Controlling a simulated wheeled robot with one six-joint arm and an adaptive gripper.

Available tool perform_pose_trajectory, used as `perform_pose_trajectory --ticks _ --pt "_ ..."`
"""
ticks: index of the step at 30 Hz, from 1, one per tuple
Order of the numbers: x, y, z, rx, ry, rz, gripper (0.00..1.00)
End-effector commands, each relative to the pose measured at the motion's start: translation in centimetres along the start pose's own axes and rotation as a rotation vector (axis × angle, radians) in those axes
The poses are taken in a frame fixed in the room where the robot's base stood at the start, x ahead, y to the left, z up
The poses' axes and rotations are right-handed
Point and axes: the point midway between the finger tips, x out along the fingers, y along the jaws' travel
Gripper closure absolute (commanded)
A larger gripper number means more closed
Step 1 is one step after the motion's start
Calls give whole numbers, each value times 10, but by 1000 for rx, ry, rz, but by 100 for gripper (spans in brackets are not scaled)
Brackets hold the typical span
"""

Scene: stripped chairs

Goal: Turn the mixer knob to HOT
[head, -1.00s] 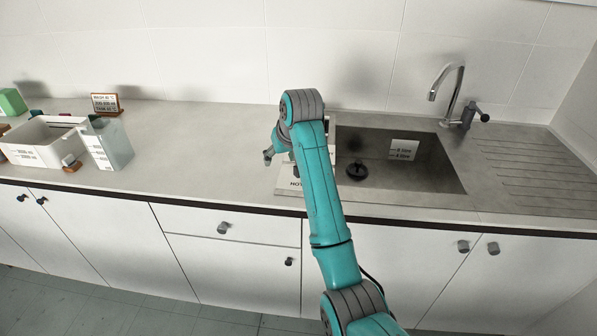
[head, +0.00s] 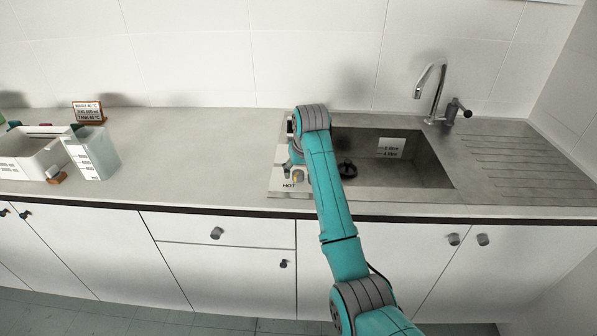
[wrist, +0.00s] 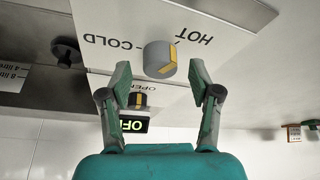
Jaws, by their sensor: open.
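The mixer knob (wrist: 158,60) is a grey round knob with a yellow mark, on a white panel (wrist: 105,30). The wrist view shows it upside down, with COLD printed to its left and HOT to its upper right. The yellow mark is on the knob's right side in that view; its exact setting is hard to tell. My gripper (wrist: 158,71) is open, its two fingertips on either side of the knob. Whether they touch it cannot be told. In the head view the panel (head: 277,183) shows beside the sink, partly hidden by my arm.
The sink (head: 415,175) and tap (head: 436,90) are to the right. A white bin (head: 30,160) and a jug (head: 92,152) stand left.

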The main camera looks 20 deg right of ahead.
Motion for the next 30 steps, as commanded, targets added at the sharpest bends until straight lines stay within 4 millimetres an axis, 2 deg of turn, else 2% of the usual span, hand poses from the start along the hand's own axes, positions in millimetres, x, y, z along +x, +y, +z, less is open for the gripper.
perform_pose_trajectory --ticks 4,12,13,14,20,30 --pt "8 0 0 0 -1 0 37" --pt "10 0 0 0 0 0 37" --pt "10 0 0 0 0 0 40" --pt "10 0 0 0 0 0 47" --pt "10 0 0 0 0 0 97" --pt "10 -2 0 100 -1 41 97"
